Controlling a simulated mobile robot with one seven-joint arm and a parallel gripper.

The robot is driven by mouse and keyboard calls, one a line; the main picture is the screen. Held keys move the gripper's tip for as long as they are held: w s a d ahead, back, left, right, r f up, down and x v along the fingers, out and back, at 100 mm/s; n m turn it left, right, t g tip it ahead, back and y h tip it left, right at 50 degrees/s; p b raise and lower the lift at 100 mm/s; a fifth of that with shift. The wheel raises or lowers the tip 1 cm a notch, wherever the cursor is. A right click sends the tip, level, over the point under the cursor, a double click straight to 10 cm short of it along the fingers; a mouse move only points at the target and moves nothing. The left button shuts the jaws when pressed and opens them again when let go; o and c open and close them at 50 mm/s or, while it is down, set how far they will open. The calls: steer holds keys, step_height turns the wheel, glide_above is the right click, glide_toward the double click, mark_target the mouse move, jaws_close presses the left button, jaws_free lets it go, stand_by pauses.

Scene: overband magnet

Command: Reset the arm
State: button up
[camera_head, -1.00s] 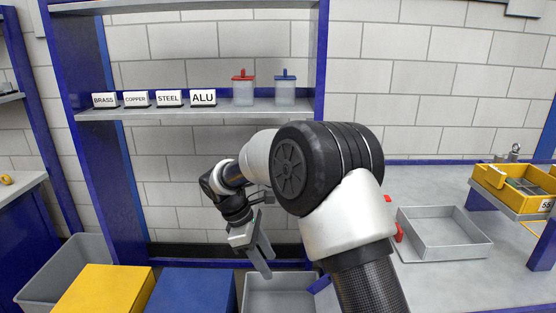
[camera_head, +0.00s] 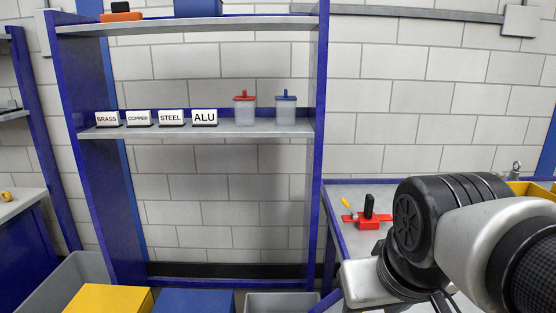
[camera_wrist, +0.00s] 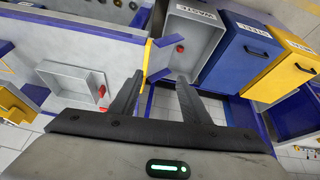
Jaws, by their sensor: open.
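My arm (camera_head: 440,225) is folded at the lower right of the head view, over the grey workbench (camera_head: 345,190). I cannot make out my gripper's fingers in the head view. In the wrist view my gripper (camera_wrist: 159,80) shows two black fingers spread apart with nothing between them. The fingers point toward the gap between the workbench side and the bins. The grey waste bin (camera_wrist: 212,45) lies beyond the fingertips, with a small red object (camera_wrist: 180,48) inside it.
A blue bin (camera_wrist: 235,58) and a yellow bin (camera_wrist: 275,75) stand beside the waste bin. A grey tray (camera_wrist: 65,72) is on the bench. A red tool with a black handle (camera_head: 368,222) lies near the arm. The shelf (camera_head: 200,131) holds labels and two lidded containers.

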step_height(320, 180, up, 19)
steer(key=s+m+p, duration=0.1)
steer(key=p, duration=1.8)
steer(key=shift+s, duration=0.2)
steer(key=shift+d, duration=0.2)
